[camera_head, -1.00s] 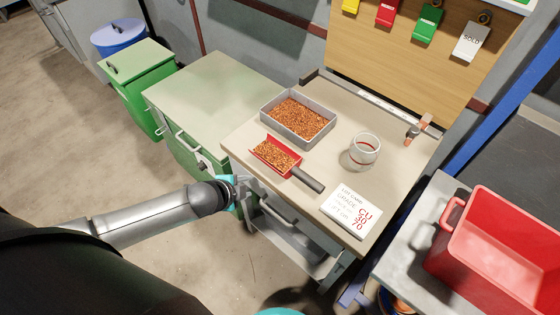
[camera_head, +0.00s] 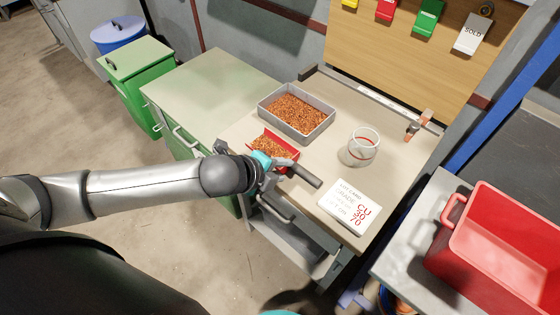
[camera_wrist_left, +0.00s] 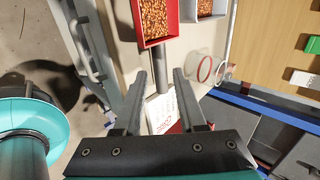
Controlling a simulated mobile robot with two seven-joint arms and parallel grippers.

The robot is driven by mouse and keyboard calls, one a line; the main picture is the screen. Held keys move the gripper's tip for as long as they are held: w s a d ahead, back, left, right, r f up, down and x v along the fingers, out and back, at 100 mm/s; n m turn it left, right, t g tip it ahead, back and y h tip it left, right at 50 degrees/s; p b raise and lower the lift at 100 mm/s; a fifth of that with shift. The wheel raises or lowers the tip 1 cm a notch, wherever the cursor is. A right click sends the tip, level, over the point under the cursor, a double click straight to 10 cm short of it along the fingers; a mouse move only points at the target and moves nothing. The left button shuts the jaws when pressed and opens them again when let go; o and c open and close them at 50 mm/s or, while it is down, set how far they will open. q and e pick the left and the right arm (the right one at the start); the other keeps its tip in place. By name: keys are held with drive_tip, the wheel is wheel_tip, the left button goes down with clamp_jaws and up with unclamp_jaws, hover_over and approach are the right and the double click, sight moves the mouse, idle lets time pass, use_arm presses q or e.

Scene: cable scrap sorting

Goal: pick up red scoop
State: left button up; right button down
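The red scoop (camera_head: 287,148) lies on the beige bench top, filled with copper-coloured granules. Its dark grey handle (camera_head: 307,177) points to the lower right. My left gripper (camera_head: 281,170) is at the near side of the scoop and partly covers it. In the left wrist view the scoop (camera_wrist_left: 143,41) is at the top, and its handle runs down between the two fingers of the open left gripper (camera_wrist_left: 168,75). I cannot tell whether the fingers touch the handle. My right gripper does not show.
A grey tray (camera_head: 328,124) of granules stands behind the scoop. A glass jar (camera_head: 361,148) and a white printed card (camera_head: 335,205) are to the right. A red bin (camera_head: 447,247) stands at the far right. A green cabinet (camera_head: 225,80) adjoins on the left.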

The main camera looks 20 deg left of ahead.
sight(296, 169)
use_arm(q)
drive_tip(key=x, duration=0.2)
drive_tip(key=shift+w+d+f, duration=0.1)
drive_tip(key=shift+w+f, duration=0.1)
drive_tip(key=b+x, duration=0.2)
drive_tip(key=x, duration=0.2)
drive_tip(key=shift+d+f, duration=0.1)
drive_tip(key=shift+f, duration=0.05)
drive_tip(key=shift+w+d+f+b, duration=0.1)
drive_tip(key=shift+w+f+b, duration=0.2)
drive_tip(key=shift+b, duration=0.05)
drive_tip(key=shift+c, duration=0.3)
clamp_jaws()
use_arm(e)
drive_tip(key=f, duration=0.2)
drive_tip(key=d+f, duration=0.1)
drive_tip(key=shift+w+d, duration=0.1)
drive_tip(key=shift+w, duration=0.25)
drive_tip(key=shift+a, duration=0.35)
use_arm(q)
drive_tip(key=shift+r, duration=0.1)
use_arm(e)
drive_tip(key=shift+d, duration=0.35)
